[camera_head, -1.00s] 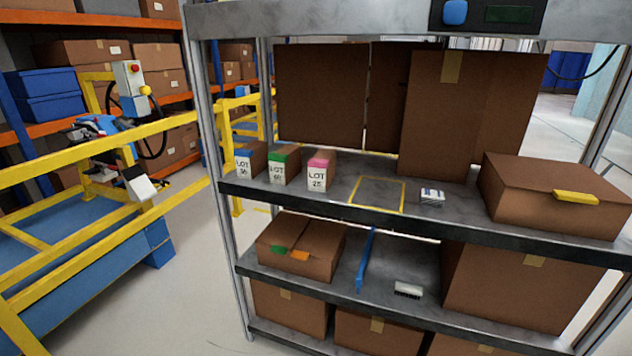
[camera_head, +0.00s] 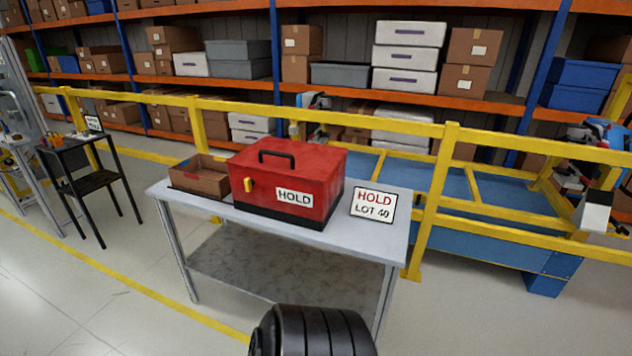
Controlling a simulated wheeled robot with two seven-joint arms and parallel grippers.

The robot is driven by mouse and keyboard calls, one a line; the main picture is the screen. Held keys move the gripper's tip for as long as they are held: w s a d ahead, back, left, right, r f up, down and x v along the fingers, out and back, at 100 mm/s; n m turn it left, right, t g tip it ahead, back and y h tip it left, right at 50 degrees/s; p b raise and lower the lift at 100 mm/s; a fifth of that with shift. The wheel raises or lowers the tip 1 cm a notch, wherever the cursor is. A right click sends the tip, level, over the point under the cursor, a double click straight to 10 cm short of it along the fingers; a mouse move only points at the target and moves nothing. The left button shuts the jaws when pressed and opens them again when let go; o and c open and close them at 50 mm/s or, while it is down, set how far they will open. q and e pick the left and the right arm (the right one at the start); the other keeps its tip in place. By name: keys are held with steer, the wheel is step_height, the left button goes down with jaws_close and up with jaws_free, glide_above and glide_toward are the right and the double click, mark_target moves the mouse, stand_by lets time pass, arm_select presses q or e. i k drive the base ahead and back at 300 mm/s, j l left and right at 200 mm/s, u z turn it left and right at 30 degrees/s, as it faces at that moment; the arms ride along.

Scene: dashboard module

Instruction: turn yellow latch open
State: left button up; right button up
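A yellow latch (camera_head: 249,185) sits on the front left of a closed red box (camera_head: 318,168) with a black top handle and a HOLD label. The latch looks upright. The red box stands on a grey table (camera_head: 392,237). A black rounded part of my own arm shows at the bottom centre, in front of the table and apart from it. Neither gripper's fingers are in view.
On the table, an open brown carton (camera_head: 200,176) stands left of the box and a HOLD LOT 40 sign (camera_head: 373,204) stands right. A yellow railing (camera_head: 440,200) runs behind. A small black table (camera_head: 85,165) stands at left. The floor (camera_head: 110,300) in front is clear.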

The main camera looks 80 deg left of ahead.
mark_target(249, 182)
steer(key=i+u, duration=0.1)
steer(key=u, duration=0.4)
steer(key=l+u, duration=0.1)
steer(key=u, duration=0.4)
steer(key=i+l+u, duration=0.1)
steer(key=u, duration=0.35)
steer(key=l+u, duration=0.15)
steer(key=u, duration=1.45)
